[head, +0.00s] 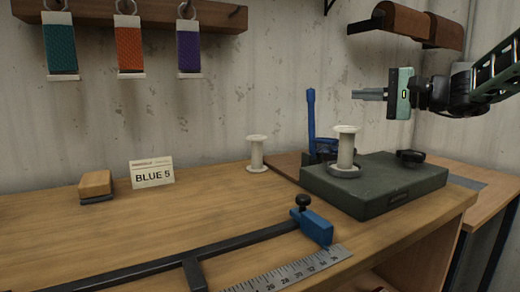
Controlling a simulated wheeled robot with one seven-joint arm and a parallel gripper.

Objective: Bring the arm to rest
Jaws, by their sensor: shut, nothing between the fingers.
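My gripper (369,95) is at the upper right of the head view, held in the air above the dark green block on the bench. Its fingers point left and are together, with nothing between them. My arm comes in from the right edge. The gripper is apart from everything on the bench. A white spool (346,152) stands upright on the dark green block (392,191), below and left of the gripper. A second white spool (257,153) stands upright on the wooden bench (215,220), near the wall.
A blue-ended bar clamp (312,225) and a steel ruler (292,270) lie in front. A blue lever (311,115) rises behind. Colored straps (129,48) hang from a wall rail; brown rolls (404,20) sit above.

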